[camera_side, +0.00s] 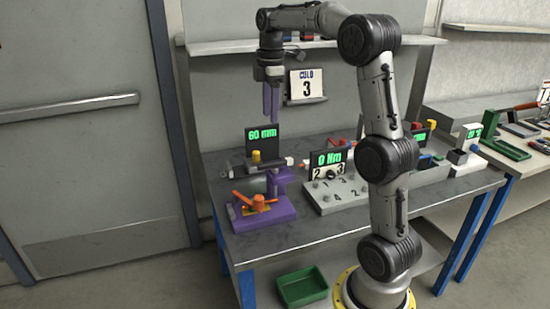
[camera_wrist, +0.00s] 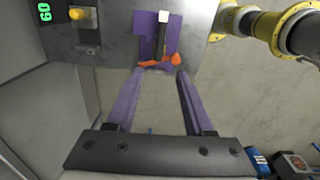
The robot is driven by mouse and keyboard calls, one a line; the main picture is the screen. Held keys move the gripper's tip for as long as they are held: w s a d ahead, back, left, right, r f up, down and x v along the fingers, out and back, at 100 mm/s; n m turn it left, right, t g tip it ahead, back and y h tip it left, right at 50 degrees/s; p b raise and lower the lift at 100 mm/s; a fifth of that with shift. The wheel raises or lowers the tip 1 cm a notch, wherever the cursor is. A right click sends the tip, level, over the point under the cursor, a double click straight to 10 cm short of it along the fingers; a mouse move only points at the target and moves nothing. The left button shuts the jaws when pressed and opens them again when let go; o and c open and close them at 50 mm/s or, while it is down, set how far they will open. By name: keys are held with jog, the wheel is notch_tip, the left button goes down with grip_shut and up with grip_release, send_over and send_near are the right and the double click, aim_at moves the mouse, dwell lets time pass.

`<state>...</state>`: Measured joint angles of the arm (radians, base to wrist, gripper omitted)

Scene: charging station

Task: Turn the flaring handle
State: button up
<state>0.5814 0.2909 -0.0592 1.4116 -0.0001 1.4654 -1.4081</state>
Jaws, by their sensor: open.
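An orange handle (camera_side: 258,202) sits on a purple base (camera_side: 263,215) near the front left of the workbench. The handle (camera_wrist: 160,63) also shows on the purple base (camera_wrist: 150,22) in the wrist view. My gripper (camera_side: 270,118) hangs well above the bench, behind and above the purple base in the side view. In the wrist view its two purple fingers (camera_wrist: 153,75) are apart with nothing between them. The fingertips point toward the handle, which lies beyond them and is not touched.
A display reading "60 mm" (camera_side: 262,138) and a yellow knob (camera_side: 257,155) stand behind the purple base. A panel with a "0 Nm" display (camera_side: 327,158) and small numbered parts stands to the right. A green bin (camera_side: 302,285) sits below the bench. The air around my gripper is clear.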

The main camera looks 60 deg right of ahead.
aim_at(275, 162)
jog(key=f, duration=0.5)
jog(key=d+f, duration=0.1)
jog(key=f, duration=0.9)
jog(key=shift+s+d+f, duration=0.15)
jog(key=shift+s+d, duration=0.1)
jog(key=shift+s, duration=0.1)
grip_shut()
